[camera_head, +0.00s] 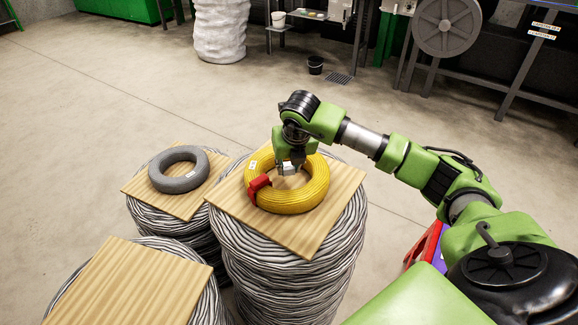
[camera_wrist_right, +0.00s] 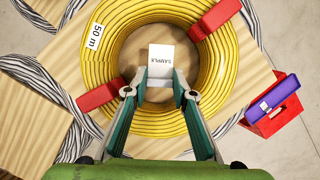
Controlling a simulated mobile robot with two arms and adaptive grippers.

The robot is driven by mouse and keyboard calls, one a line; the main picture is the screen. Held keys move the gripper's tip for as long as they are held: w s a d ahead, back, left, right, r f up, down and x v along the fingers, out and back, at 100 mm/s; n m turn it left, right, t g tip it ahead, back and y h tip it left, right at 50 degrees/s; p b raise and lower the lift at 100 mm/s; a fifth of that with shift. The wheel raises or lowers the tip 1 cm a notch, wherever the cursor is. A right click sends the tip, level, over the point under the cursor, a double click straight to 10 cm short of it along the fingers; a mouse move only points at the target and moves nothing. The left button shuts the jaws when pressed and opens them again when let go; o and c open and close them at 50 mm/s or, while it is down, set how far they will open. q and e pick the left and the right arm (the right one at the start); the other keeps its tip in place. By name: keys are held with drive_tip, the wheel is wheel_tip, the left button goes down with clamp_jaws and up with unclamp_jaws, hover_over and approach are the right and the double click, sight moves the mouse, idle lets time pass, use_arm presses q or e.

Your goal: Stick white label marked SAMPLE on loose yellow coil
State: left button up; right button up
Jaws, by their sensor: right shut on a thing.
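The yellow coil (camera_head: 315,190) lies flat on a wooden board (camera_head: 228,195) on top of a tall stack of grey cable. It also fills much of the right wrist view (camera_wrist_right: 128,32), with a "50 m" tag (camera_wrist_right: 95,36) and red clips (camera_wrist_right: 215,18) around it. My right gripper (camera_head: 290,168) is over the coil, pointing down. My left gripper is not in view.
A grey coil (camera_head: 180,171) lies on another board at the left. An empty board (camera_head: 135,285) is at the front left. A red box (camera_wrist_right: 282,122) with a purple case (camera_wrist_right: 271,96) stands lower right in the wrist view. Open floor lies behind.

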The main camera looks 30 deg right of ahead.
drive_tip(key=shift+f+b, duration=0.25)
drive_tip(key=shift+b, duration=0.95)
idle(4.1)
drive_tip(key=o, duration=1)
drive_tip(key=shift+r, duration=0.1)
drive_tip(key=shift+r+p, duration=1.95)
drive_tip(key=shift+r, duration=1.5)
drive_tip(key=shift+f, duration=0.1)
